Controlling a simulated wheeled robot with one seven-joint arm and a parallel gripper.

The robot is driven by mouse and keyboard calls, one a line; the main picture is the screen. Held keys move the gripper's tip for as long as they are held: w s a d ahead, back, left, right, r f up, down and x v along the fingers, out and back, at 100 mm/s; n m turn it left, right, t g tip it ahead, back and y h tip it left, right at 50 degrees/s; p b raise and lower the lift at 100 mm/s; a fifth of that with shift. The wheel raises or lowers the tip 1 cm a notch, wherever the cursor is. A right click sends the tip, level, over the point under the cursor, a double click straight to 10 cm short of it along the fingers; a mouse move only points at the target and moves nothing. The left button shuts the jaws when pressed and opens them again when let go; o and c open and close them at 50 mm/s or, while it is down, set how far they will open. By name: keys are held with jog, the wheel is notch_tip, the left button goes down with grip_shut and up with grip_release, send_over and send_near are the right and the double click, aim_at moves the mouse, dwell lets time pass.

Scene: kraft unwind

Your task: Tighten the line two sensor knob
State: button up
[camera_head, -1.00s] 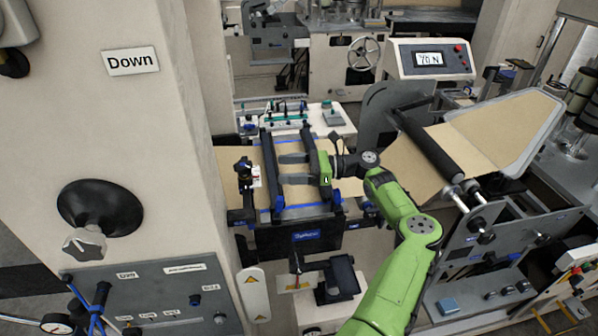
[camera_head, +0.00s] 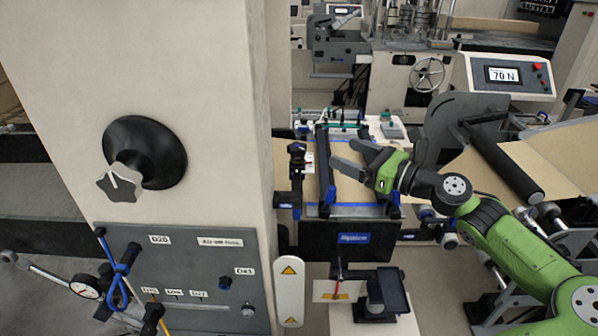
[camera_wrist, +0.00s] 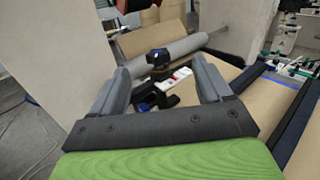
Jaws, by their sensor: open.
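A small sensor unit with a black knob (camera_wrist: 158,57) on top shows between my fingers in the wrist view. Below the knob is a white and red block (camera_wrist: 181,74) on a dark bracket. In the head view, the unit's dark top (camera_head: 297,149) stands at the left edge of the brown web, beside the white column. My gripper (camera_head: 342,155) is open and empty over the web, to the right of the sensor, with its fingers toward it. In the wrist view, my gripper's fingers (camera_wrist: 165,72) lie either side of the knob, apparently without touching. I cannot read a line number.
A large white column (camera_head: 210,60) fills the left, with a star-shaped handle (camera_head: 120,183) and a grey valve panel (camera_head: 185,265). A dark crossbar (camera_head: 324,165) spans the web. A roller (camera_head: 505,165) and a display reading 70 N (camera_head: 503,74) stand at right.

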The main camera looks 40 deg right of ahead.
aim_at(291, 145)
jog(key=a+f+m+h+b, duration=0.2)
jog(key=a+f+h, duration=0.1)
jog(key=f, duration=0.1)
jog(key=w, duration=0.5)
jog(key=w+a, duration=0.1)
jog(key=w, duration=0.3)
jog(key=w+a+b, duration=0.1)
jog(key=w, duration=0.4)
jog(key=shift+w+r, duration=0.35)
jog(key=shift+r, duration=0.05)
jog(key=shift+c, duration=0.3)
jog(key=c, duration=0.9)
